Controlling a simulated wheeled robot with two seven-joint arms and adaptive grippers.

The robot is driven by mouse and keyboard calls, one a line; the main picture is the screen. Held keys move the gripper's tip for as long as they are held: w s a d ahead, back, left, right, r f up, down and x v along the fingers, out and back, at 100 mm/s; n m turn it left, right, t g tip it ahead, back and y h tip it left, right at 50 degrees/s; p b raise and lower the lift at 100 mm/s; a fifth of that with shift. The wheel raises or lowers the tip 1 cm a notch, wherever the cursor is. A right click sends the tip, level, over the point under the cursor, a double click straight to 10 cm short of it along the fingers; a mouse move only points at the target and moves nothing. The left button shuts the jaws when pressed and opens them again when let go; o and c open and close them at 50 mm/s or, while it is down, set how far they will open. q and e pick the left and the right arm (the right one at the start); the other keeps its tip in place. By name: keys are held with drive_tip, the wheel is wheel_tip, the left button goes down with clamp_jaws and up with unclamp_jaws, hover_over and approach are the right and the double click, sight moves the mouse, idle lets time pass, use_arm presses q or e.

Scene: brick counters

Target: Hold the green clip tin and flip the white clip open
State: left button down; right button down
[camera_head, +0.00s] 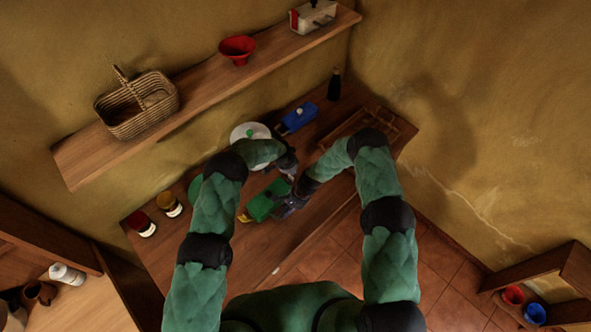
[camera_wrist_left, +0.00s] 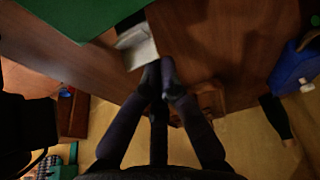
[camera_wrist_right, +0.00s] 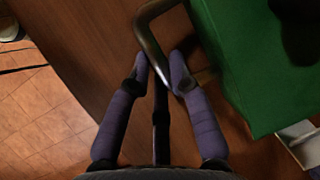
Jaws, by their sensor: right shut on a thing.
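The green clip tin (camera_head: 264,204) stands on the brown counter. It fills the upper right of the right wrist view (camera_wrist_right: 262,75) and the upper left of the left wrist view (camera_wrist_left: 75,15). My right gripper (camera_head: 291,205) is shut on the tin's grey metal handle (camera_wrist_right: 146,38), with one finger on each side of the bar. The white clip (camera_wrist_left: 137,46) sticks out beside the tin in the left wrist view. My left gripper (camera_wrist_left: 160,76) has its fingertips close together, right at the clip's outer end. I cannot tell whether they touch it.
A blue tin (camera_head: 299,118), a white plate (camera_head: 238,131), a dark bottle (camera_head: 334,85) and a wooden tray (camera_head: 345,125) stand toward the back. Jars (camera_head: 142,224) stand at the left end. A shelf above holds a basket (camera_head: 137,105) and a red funnel (camera_head: 238,48).

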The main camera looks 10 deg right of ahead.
sight(288, 178)
use_arm(q)
drive_tip(key=shift+s+a+r, duration=0.1)
drive_tip(key=shift+a, duration=0.1)
idle(0.4)
drive_tip(key=shift+s+a+r+t+h, duration=0.15)
drive_tip(key=shift+s+a+r+h, duration=0.15)
drive_tip(key=shift+a, duration=0.2)
drive_tip(key=shift+s+a+r+t+h, duration=0.1)
drive_tip(key=shift+s+a+t+h, duration=0.1)
drive_tip(key=shift+s+a, duration=0.25)
drive_tip(key=shift+w+d+f, duration=0.1)
drive_tip(key=shift+f, duration=0.05)
drive_tip(key=shift+w+d+f, duration=0.25)
drive_tip(key=shift+w+d, duration=0.15)
drive_tip(key=shift+d, duration=0.1)
